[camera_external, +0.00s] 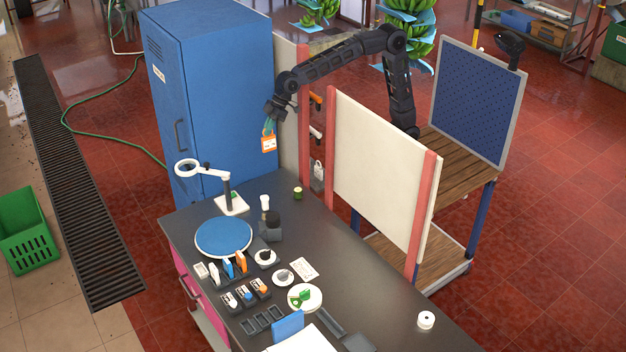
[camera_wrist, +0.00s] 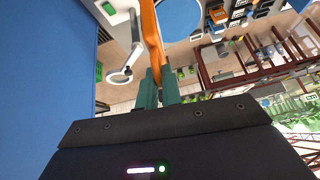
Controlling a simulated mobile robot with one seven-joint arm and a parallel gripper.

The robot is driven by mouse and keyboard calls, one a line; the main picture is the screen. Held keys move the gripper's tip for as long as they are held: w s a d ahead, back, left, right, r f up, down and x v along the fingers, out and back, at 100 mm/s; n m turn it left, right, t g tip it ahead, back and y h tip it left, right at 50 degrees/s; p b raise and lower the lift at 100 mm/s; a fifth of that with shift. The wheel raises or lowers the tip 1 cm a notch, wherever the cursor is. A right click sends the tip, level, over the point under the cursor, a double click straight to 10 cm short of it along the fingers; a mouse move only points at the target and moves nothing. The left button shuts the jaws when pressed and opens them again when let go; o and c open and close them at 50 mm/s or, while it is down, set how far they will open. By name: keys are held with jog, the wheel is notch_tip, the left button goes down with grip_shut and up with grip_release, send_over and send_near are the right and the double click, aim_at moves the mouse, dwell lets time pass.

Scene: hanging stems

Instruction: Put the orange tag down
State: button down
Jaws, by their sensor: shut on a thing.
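The orange tag (camera_external: 268,143) has an orange frame around a pale middle and hangs from my gripper (camera_external: 269,124) in the external view. It is in the air in front of the blue cabinet, above the far end of the dark table (camera_external: 345,262). In the wrist view the orange tag (camera_wrist: 151,35) shows edge-on between the green fingertips of my gripper (camera_wrist: 159,82). The fingers are shut on its near end. The tag touches nothing else that I can see.
The blue cabinet (camera_external: 215,90) stands close beside my gripper. A white ring magnifier (camera_external: 188,168) on a stand, a blue round mat (camera_external: 223,237) and small holders with tags (camera_external: 240,262) are on the table. A cream panel (camera_external: 375,165) stands to the right. The table's right side has bare room.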

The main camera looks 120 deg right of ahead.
aim_at(274, 147)
jog(key=shift+n, duration=0.4)
jog(key=f, duration=0.3)
jog(key=a+f, duration=0.1)
jog(key=f, duration=0.7)
jog(key=shift+s+a+f, duration=0.15)
jog(key=shift+a+f, duration=0.1)
jog(key=shift+a, duration=0.05)
jog(key=shift+s+a+f+n+y, duration=0.45)
jog(key=shift+a+f+n, duration=0.7)
jog(key=shift+f, duration=3.7)
jog(key=shift+s+a+f+n+y, duration=0.2)
jog(key=shift+a+f+n+y, duration=0.9)
jog(key=shift+f, duration=3.7)
jog(key=d+r+m+h, duration=0.6)
jog(key=d+r+m, duration=0.3)
jog(key=d+r, duration=0.75)
notch_tip(274, 147, down, 19)
jog(key=a, duration=0.1)
jog(key=shift+s+a+r+g, duration=0.2)
jog(key=shift+s+a+g, duration=0.1)
jog(key=shift+s+a, duration=0.05)
jog(key=c, duration=1.6)
grip_release()
jog(key=shift+f, duration=0.1)
